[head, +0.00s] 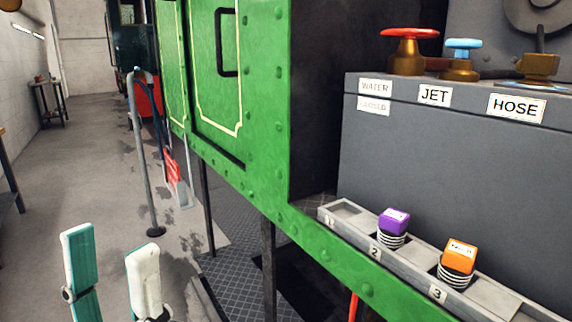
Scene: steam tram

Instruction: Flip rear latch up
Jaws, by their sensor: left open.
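I cannot make out a part that is clearly the rear latch. The green tram side (262,120) runs from the left background to the lower right. A black bar handle (221,42) is fixed on its cream-lined panel. My left gripper (109,241) is at the lower left, with one teal-and-white finger and one mostly white finger spread apart. It is open and empty, over the floor to the left of the tram side and apart from it. My right gripper is not in view.
A grey box carries a red valve wheel (409,34), a blue valve (463,45) and WATER, JET and HOSE labels. A metal post (150,170) stands on the floor at left.

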